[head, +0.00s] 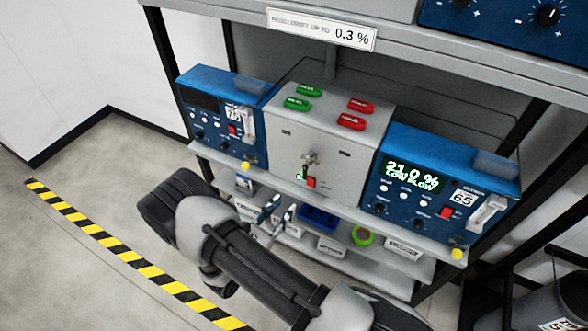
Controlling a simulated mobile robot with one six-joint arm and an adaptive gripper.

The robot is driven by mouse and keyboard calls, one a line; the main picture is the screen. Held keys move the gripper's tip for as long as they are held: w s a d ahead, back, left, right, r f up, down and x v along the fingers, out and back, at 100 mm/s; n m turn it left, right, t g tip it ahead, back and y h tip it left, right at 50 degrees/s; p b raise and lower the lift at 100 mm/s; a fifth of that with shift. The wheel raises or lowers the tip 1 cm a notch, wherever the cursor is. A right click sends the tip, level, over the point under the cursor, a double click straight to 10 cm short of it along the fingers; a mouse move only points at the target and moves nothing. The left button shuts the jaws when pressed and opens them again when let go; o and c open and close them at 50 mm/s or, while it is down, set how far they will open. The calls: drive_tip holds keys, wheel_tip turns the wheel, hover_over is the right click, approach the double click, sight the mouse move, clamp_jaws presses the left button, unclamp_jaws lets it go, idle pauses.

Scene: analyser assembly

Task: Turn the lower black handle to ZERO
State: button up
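The grey central box (290,130) on the shelf has a metal handle (311,158) on its front. Lower down sits a small dark fitting with a red part (311,183). It is too small to tell which piece is the lower black handle or where it points. My gripper (278,212) seems to be the pair of narrow pieces just beyond my arm, below the box and apart from it. My arm hides much of it, and I cannot tell how far its fingers are apart.
Blue analysers stand left (216,115) and right (440,190) of the box; the right display reads 21.0 % LOW FLOW. A lower shelf (395,270) holds a blue bin (318,217) and a green ring (362,236). Red and green tags lie on the box. Left floor is clear beyond striped tape (125,255).

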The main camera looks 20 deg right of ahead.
wheel_tip(320, 180, down, 2)
drive_tip(key=a+n+t, duration=0.1)
drive_tip(key=n+t, duration=0.1)
drive_tip(key=y, duration=0.1)
approach(305, 173)
drive_tip(key=x, duration=0.8)
drive_tip(key=shift+w+d+f+b, duration=0.15)
drive_tip(key=shift+w+d+b, duration=0.15)
drive_tip(key=shift+w, duration=0.05)
drive_tip(key=shift+c, duration=0.2)
clamp_jaws()
